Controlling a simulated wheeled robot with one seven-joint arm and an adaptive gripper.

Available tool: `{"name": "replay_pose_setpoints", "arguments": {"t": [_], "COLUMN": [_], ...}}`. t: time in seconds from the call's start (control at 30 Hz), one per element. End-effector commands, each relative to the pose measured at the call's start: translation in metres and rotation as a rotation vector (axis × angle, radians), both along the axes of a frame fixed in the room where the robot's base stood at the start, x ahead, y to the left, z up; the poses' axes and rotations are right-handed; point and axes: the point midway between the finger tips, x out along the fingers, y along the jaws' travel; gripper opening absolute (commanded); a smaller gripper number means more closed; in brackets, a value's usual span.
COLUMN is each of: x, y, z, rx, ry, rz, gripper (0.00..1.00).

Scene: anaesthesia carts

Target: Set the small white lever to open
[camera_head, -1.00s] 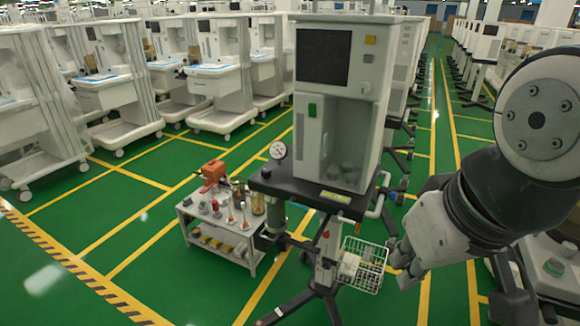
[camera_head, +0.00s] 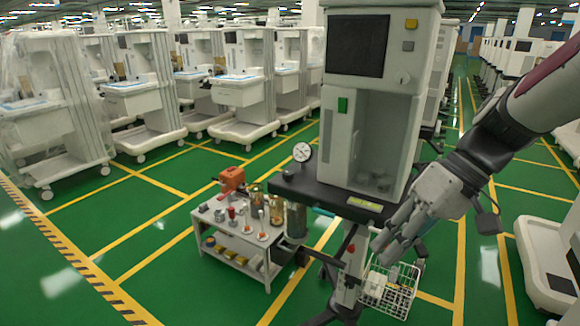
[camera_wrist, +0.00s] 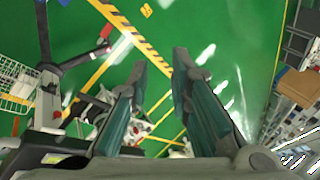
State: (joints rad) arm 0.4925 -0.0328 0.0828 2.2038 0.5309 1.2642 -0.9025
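The anaesthesia machine (camera_head: 367,130) stands in the middle of the head view on a dark shelf over a wheeled stand. Its white post (camera_head: 350,270) has a small red part near the top. I cannot make out the small white lever for certain in either view. My gripper (camera_head: 384,248) is just right of the post, below the shelf edge, with its fingers pointing down and left. In the wrist view my gripper (camera_wrist: 160,64) is open and empty, with green floor beyond the fingertips. Blurred white parts show low between the fingers; I cannot identify them.
A wire basket (camera_head: 390,288) hangs beside the post, below my gripper. A round gauge (camera_head: 302,152) is at the shelf's left. A low white table (camera_head: 215,222) with bottles and an orange device stands left. Other carts (camera_head: 240,92) line the back; green floor is clear at left.

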Motion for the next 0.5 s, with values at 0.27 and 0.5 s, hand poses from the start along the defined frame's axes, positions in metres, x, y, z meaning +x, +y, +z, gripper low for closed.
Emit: {"name": "replay_pose_setpoints", "arguments": {"t": [0.27, 0.5], "x": [0.082, 0.137], "y": [-0.049, -0.119], "z": [-0.071, -0.130], "rx": [0.346, 0.592], "ry": [-0.152, -0.444], "rz": [0.019, -0.039], "gripper": [0.19, 0.19]}}
